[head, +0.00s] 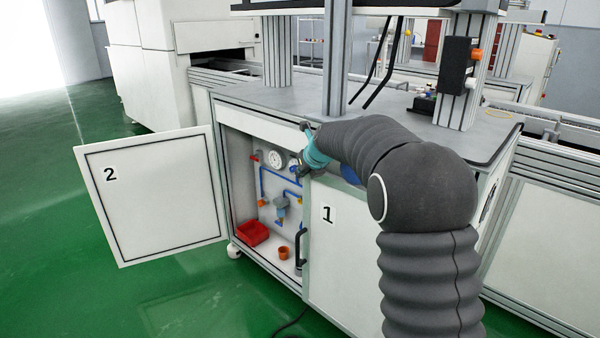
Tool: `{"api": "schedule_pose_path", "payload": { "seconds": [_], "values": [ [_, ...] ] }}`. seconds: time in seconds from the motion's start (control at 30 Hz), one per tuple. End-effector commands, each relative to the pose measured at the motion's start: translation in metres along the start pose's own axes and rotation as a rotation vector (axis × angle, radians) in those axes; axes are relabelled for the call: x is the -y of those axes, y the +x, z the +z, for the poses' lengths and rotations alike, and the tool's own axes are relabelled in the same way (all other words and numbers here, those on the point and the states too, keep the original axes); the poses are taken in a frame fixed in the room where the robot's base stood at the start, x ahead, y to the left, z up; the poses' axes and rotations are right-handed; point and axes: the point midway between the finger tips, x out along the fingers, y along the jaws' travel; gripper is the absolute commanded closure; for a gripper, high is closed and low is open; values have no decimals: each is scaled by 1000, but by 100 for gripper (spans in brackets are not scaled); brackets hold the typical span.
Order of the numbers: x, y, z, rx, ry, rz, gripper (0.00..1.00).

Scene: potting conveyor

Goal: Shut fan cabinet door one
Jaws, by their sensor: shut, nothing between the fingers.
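Door one (335,255) is a pale panel marked "1" at the front of the grey-topped cabinet. It seems to stand ajar, as a strip behind its top edge shows, but my arm hides much of it and I cannot tell the angle. A dark upright handle (300,248) is at its left edge. My gripper (297,169), dark beyond a teal band, is shut and empty, just above and left of the door's upper left corner. I cannot tell whether it touches the door.
Door two (155,190), marked "2", stands wide open to the left. Inside the cabinet are gauges (276,159), blue pipes, a red bin (252,233) and an orange cup (284,252). Posts rise from the cabinet top (400,115). The green floor (60,270) at left is clear.

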Motion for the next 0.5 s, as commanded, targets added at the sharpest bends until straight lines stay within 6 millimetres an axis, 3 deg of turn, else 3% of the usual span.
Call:
{"api": "schedule_pose_path", "payload": {
  "seconds": [0.17, 0.33, 0.5],
  "values": [
    [-6, -4, 1, 3, 2, -4, 100],
    [-27, -6, -5, 1, 4, -7, 100],
    [-51, -31, 7, 4, 3, -6, 100]
  ]
}}
